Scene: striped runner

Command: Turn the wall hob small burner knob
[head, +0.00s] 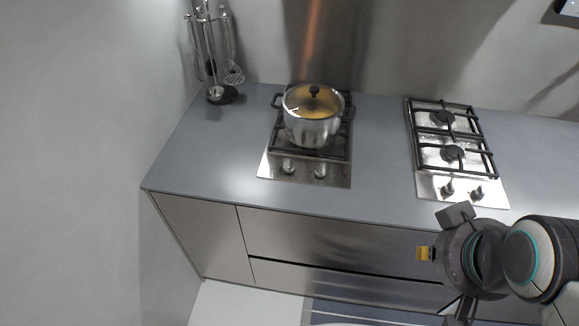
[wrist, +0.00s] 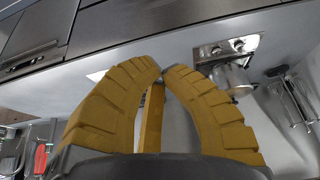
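Two steel hobs are set in the grey counter in the head view. The left hob (head: 268,166) has two front knobs, a left knob (head: 289,166) and a right knob (head: 320,171). The right hob (head: 428,183) also has two, a left knob (head: 447,190) and a right knob (head: 477,192). I cannot tell which is the wall hob's small burner knob. My gripper (head: 424,253) is in front of the counter, below the right hob, apart from all knobs. In the wrist view its yellow fingers (wrist: 162,73) meet at the tips with nothing held. The left hob (wrist: 228,48) shows there beyond them.
A lidded steel pot (head: 313,118) stands on the left hob behind its knobs. A utensil stand (head: 222,95) is at the counter's left back. The counter (head: 385,180) between the hobs is clear. Drawers (head: 340,245) form the front below.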

